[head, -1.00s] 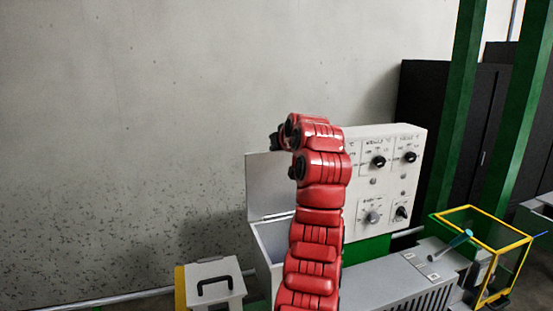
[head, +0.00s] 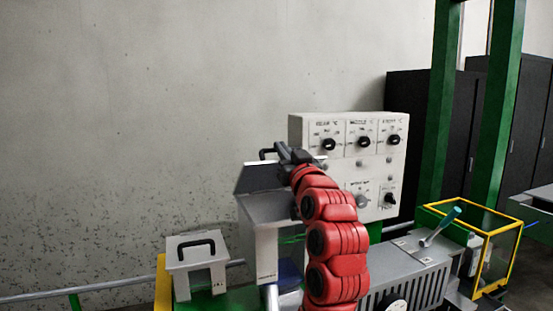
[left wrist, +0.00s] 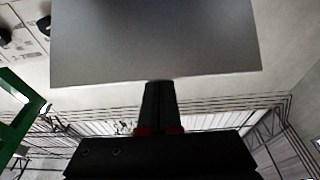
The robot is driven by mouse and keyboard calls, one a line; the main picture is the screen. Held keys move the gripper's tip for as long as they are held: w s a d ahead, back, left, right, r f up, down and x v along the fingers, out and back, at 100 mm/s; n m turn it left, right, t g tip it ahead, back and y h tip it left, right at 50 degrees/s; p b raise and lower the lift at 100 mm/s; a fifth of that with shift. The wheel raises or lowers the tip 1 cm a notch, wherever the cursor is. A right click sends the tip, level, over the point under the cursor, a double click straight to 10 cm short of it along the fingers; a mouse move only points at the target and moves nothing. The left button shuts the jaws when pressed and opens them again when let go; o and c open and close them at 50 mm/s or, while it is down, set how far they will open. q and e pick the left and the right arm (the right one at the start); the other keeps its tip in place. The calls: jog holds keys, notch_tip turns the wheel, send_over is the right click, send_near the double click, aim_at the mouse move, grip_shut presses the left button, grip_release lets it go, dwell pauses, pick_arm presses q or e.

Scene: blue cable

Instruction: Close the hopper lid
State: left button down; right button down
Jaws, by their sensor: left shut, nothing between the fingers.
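The grey hopper lid (head: 262,178) is partly open in the head view, tilted above the pale hopper (head: 268,262), with its black handle (head: 266,153) on the upper side. My left gripper (head: 286,152) is at the lid's upper right edge, beside the handle; its fingers are shut and empty. In the left wrist view the lid (left wrist: 155,45) fills the upper middle, and the shut left fingers (left wrist: 158,88) reach its near edge. They look touching or very close; I cannot tell which. My red left arm hides part of the hopper's right side. My right gripper is not in view.
A white control panel (head: 350,135) with black knobs stands just behind and right of my left arm. A smaller box (head: 196,255) with a black handle is at left. A grey vented housing (head: 405,285) and a yellow-framed guard (head: 500,230) are at right.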

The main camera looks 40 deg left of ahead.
pick_arm(q)
jog(key=s+d+f+t+y+b, duration=0.2)
jog(key=d+f+b, duration=0.3)
jog(key=f+b, duration=0.6)
jog(key=y+b, duration=0.1)
jog(key=b, duration=0.2)
jog(key=shift+s+f+y, duration=0.25)
jog(key=shift+y, duration=0.05)
notch_tip(320, 180, up, 4)
jog(key=p, duration=0.2)
jog(key=f+b+v, duration=0.1)
jog(key=v, duration=0.9)
jog(key=shift+a+f, duration=0.25)
